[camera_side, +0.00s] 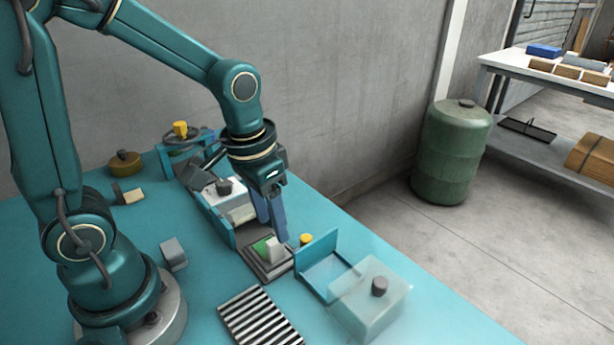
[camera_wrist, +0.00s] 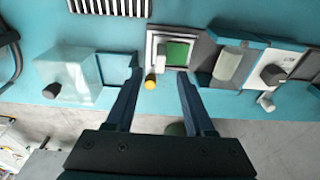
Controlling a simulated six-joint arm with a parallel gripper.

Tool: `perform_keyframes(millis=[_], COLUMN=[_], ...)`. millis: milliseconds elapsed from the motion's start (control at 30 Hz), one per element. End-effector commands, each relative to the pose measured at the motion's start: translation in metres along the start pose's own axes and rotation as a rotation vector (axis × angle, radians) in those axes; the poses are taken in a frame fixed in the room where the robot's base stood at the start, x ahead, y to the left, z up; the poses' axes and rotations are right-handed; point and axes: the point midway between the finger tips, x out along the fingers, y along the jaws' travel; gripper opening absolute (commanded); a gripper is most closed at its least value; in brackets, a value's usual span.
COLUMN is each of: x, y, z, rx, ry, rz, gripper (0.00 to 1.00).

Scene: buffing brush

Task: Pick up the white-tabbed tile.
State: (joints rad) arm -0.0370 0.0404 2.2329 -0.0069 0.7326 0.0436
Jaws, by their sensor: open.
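The green tile (camera_side: 260,246) with an upright white tab (camera_side: 272,248) sits on a stepped grey square holder on the teal bench. The green tile (camera_wrist: 178,53) also shows in the wrist view, with its pale tab (camera_wrist: 161,53) at its left. My gripper (camera_side: 272,230) is open and empty, pointing down above the holder. In the wrist view, the two blue fingers of my gripper (camera_wrist: 160,74) are spread apart, their tips near the holder's lower edge. The tab appears between the fingers' lines but beyond the tips. In the side view the fingers partly cover the holder's far side.
A yellow knob (camera_side: 306,240) stands close to the holder. A blue bracket (camera_side: 318,262) and a clear box with a dark knob (camera_side: 370,300) stand to the right. A white box (camera_side: 224,192) is behind. A striped grate (camera_side: 260,318) lies in front. A grey block (camera_side: 173,254) is left.

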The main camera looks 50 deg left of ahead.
Motion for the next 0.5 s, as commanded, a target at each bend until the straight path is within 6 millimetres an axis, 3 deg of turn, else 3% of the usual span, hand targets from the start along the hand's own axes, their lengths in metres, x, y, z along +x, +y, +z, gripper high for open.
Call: perform_keyframes(millis=[500], x=[0.049], y=[-0.001], z=[0.004], rx=[-0.002], ry=[-0.019], rz=[-0.001], gripper=[0.54])
